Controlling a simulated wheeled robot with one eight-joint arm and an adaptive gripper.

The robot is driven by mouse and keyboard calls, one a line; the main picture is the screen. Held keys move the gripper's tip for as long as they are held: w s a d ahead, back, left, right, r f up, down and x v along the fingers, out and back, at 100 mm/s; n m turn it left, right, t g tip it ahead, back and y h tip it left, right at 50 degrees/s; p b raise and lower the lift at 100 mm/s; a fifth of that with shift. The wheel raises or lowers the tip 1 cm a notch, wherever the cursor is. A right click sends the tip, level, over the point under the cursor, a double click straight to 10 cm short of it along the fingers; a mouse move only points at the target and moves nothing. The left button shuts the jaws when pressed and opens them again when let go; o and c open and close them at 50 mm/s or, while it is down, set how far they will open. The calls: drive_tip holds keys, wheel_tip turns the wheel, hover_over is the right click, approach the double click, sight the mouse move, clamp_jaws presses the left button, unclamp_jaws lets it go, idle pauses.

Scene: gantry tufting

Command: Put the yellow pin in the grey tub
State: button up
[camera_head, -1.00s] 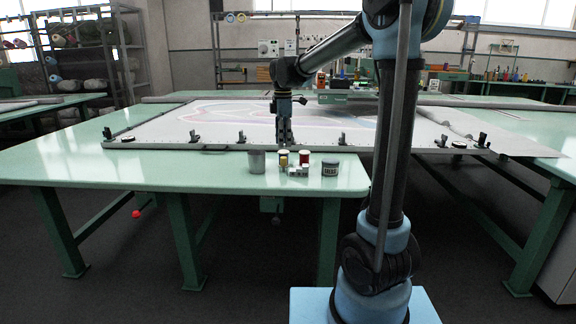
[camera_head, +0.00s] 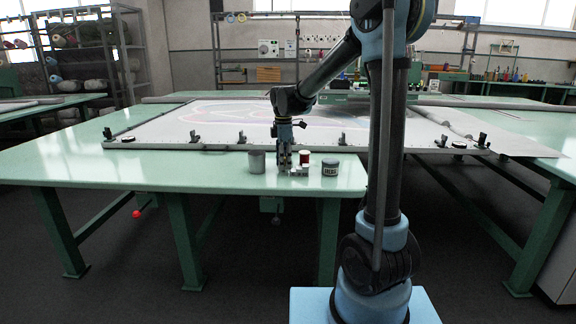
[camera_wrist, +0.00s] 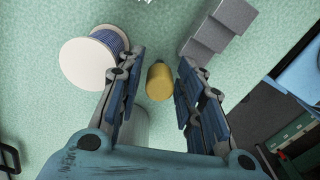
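The yellow pin (camera_wrist: 159,82) shows in the wrist view as a short rounded yellow piece between the two fingers of my gripper (camera_wrist: 160,92). There is a visible gap on each side of it, so the fingers are open and not closed on it. In the head view my gripper (camera_head: 284,166) is down at the table top and hides the pin. The grey tub (camera_head: 256,162) stands upright just left of my gripper. A grey round shape in the wrist view (camera_wrist: 136,124), partly covered by my gripper, looks like the tub.
A red spool (camera_head: 304,160), a grey stepped block (camera_head: 300,170) and a dark banded tin (camera_head: 330,167) stand close right of my gripper. A white-flanged spool with blue windings (camera_wrist: 92,58) lies beside one finger in the wrist view. The table left of the tub is clear.

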clamp_jaws()
idle(0.4)
